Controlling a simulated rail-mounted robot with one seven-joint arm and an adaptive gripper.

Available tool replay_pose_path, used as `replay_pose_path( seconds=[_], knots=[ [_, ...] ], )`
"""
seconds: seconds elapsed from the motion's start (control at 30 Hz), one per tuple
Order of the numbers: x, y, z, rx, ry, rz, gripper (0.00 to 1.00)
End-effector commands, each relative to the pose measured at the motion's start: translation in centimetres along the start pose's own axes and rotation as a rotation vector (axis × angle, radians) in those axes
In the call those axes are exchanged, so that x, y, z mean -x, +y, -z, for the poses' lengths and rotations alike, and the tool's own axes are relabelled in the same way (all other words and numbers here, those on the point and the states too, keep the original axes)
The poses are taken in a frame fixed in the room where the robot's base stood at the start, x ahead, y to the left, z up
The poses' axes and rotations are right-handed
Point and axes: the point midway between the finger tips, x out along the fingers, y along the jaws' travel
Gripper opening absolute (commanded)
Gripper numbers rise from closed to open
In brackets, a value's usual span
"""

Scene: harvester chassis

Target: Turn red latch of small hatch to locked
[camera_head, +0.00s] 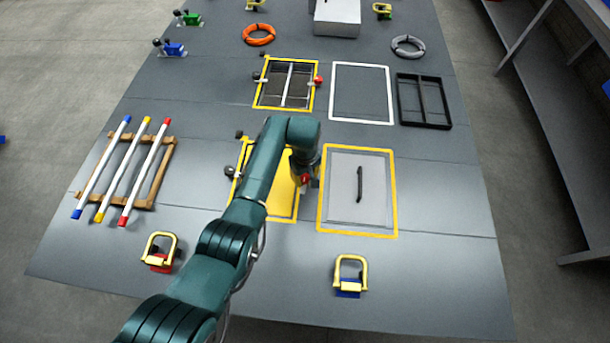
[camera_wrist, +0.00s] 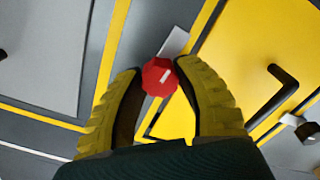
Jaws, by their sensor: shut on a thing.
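The small hatch (camera_head: 284,204) is a yellow panel in a yellow frame, partly hidden behind my arm. It fills the upper right of the wrist view (camera_wrist: 240,45), with a black handle (camera_wrist: 277,88) on it. The red latch (camera_wrist: 158,76) is a red faceted knob with a pale mark and a grey metal strip (camera_wrist: 174,41) reaching out beyond it. In the head view the red latch (camera_head: 304,180) shows just below my wrist, at the hatch's right edge. My gripper (camera_wrist: 158,70) has its two yellow fingers on either side of the knob, shut on it.
A grey hatch (camera_head: 345,192) with a black handle lies right of the small hatch. A yellow-framed opening (camera_head: 287,84) with a red knob lies beyond. Yellow-handled clamps (camera_head: 159,250) stand near the front edge.

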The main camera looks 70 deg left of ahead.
Motion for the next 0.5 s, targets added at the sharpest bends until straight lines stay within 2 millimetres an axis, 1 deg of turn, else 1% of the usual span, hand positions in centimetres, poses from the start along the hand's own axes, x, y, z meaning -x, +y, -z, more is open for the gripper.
replay_pose_path(
  seconds=[0.17, 0.5],
  knots=[
    [0.16, -0.02, -0.01, -0.134, -0.001, 0.001, 0.0],
    [0.09, -0.02, -0.02, -0.455, -0.001, 0.001, 0.0]
  ],
)
